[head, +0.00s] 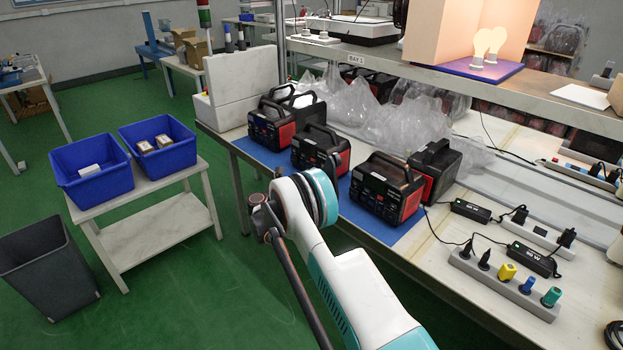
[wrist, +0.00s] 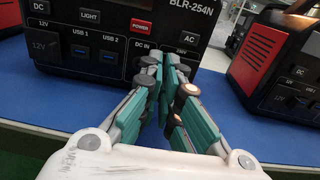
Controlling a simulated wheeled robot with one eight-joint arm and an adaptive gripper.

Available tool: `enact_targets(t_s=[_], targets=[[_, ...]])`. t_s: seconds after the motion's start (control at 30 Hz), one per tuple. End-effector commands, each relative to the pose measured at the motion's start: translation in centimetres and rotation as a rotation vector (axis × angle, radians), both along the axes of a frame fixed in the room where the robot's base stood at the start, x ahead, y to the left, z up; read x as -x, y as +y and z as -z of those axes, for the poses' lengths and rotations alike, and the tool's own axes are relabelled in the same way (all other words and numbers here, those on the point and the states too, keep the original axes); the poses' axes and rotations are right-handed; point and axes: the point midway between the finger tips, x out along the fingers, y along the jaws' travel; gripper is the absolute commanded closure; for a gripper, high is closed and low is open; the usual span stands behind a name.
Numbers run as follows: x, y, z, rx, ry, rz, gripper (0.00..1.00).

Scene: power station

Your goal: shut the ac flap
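A black and red power station marked BLR-254N fills the upper middle of the wrist view (wrist: 110,68). Its front carries DC, LIGHT, POWER and AC buttons, a 12V socket, two USB ports, and DC IN and 230V labels. In the head view it appears to be the middle station (head: 320,150) of the front row. My gripper (wrist: 167,65) is in front of the panel's lower right, below the 230V label, its fingertips together with nothing seen between them. The fingers cover the area below that label, so the AC flap and its position are hidden. I cannot tell whether they touch the panel.
A second station (wrist: 285,65) stands close on the right in the wrist view. The blue mat (wrist: 75,105) is bare in front. Plastic wrap (head: 400,122) lies behind the stations, and an upper shelf (head: 480,82) overhangs the bench. Blue bins (head: 95,190) stand at left.

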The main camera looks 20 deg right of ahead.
Motion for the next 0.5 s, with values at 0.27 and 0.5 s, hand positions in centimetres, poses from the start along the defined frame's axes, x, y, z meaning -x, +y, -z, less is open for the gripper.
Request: enact_targets(t_s=[0.27, 0.5], targets=[[-0.13, 0.01, -0.03, 0.0, 0.0, 0.012, 1.0], [-0.13, -0.01, -0.04, 0.0, 0.0, 0.01, 0.87]])
